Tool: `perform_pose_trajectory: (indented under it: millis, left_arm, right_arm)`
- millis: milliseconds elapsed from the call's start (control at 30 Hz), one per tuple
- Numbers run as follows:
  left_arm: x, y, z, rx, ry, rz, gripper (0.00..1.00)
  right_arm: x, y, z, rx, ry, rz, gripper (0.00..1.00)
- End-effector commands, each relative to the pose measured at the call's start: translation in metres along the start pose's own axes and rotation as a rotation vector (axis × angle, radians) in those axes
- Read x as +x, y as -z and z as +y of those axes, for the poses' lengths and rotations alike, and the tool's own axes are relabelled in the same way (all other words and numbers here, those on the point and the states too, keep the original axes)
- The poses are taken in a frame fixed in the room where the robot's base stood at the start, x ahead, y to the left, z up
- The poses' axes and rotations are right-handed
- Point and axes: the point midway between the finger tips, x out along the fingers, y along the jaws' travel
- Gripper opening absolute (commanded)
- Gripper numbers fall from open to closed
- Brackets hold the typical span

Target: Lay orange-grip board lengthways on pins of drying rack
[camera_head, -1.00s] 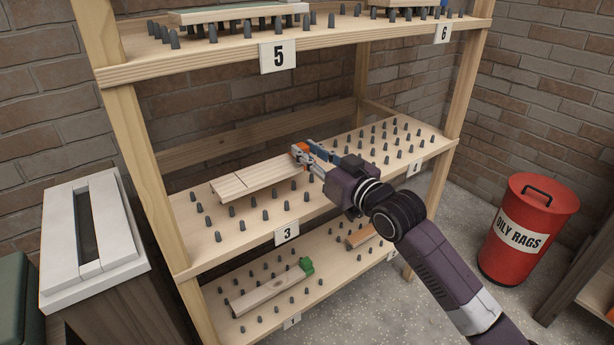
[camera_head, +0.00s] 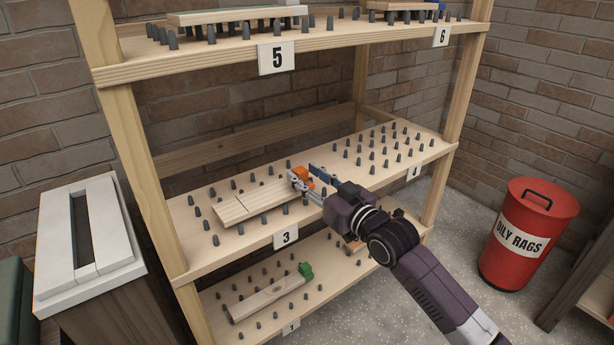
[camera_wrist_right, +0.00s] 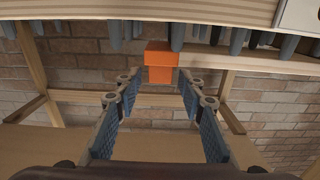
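The pale board (camera_head: 252,201) lies flat along bay 3 of the middle shelf, over the grey pins, which it mostly hides beneath it. It appears to rest on them. Its orange grip (camera_head: 301,174) is at its right end. My right gripper (camera_head: 314,181) is at that end, with its fingers spread. In the right wrist view the orange grip (camera_wrist_right: 160,62) is beyond and between the open blue-padded fingertips (camera_wrist_right: 159,82), with gaps on both sides. The drying rack (camera_head: 232,236) is wooden with several shelves. My left gripper is not in view.
More pins stand bare at the shelf's right (camera_head: 385,148). Above, the numbered shelf (camera_head: 340,38) holds other boards. Below lies a green-grip board (camera_head: 268,298). A red oily-rags bin (camera_head: 525,235) is right, a white-topped cabinet (camera_head: 112,240) left.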

Motion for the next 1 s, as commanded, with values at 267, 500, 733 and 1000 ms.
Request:
perform_pose_trajectory:
  millis: [267, 500, 733, 1000]
  left_arm:
    - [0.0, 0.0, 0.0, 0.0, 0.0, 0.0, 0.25]
    - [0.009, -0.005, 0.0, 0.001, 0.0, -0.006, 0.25]
    - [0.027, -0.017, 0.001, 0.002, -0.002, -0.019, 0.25]
    - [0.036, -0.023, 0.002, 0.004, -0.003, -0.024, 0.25]
  right_arm:
    - [0.0, 0.001, 0.0, 0.0, 0.0, 0.0, 0.39]
    - [-0.024, 0.001, 0.001, 0.0, -0.001, -0.002, 0.39]
    - [-0.074, 0.001, 0.001, -0.001, -0.001, -0.003, 0.39]
    - [-0.114, 0.002, 0.001, 0.0, -0.001, -0.001, 0.39]
